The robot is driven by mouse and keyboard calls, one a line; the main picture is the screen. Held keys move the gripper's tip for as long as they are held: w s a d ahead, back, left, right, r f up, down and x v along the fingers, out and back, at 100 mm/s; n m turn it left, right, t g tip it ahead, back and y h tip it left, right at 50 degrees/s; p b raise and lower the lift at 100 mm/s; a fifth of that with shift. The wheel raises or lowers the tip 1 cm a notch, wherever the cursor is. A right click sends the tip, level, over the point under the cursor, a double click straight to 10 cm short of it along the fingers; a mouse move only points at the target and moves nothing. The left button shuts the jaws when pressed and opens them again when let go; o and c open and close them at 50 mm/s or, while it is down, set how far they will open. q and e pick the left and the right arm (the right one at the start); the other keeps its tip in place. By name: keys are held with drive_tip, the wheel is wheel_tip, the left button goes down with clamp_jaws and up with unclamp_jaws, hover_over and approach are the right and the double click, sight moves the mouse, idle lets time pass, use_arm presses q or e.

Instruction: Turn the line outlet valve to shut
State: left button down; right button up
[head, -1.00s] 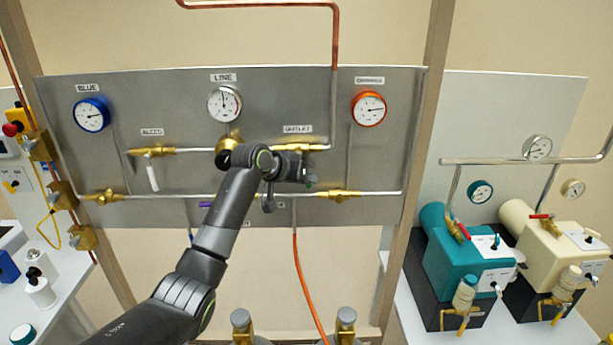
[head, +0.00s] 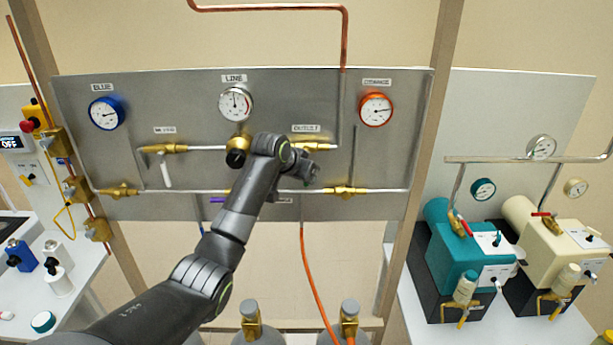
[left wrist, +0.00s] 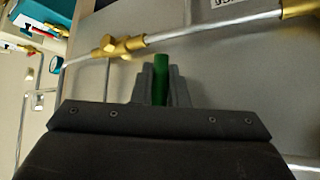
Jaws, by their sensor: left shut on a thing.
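The outlet valve's brass body (head: 318,146) sits on the pipe below the OUTLET label (head: 305,128) on the grey panel. My left gripper (head: 308,168) is in front of the panel just below it, and my arm covers part of the pipework. In the left wrist view, my left gripper (left wrist: 161,70) is shut on a green handle (left wrist: 160,84), with a finger on either side. My right gripper is not in view.
A LINE gauge (head: 236,104), a blue gauge (head: 106,113) and an orange gauge (head: 375,109) are on the panel. A white-handled valve (head: 165,168) is at left. A brass fitting (head: 345,191) is close below right of my gripper. Pumps stand at right.

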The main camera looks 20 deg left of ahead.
use_arm(q)
drive_tip(key=shift+a, duration=0.1)
drive_tip(key=c, duration=1.4)
unclamp_jaws()
drive_tip(key=shift+c, duration=0.2)
drive_tip(key=b+v, duration=0.5)
drive_tip(key=v, duration=1.2)
drive_tip(key=shift+r, duration=0.2)
drive_tip(key=shift+s+f, duration=0.1)
drive_tip(key=shift+f, duration=0.05)
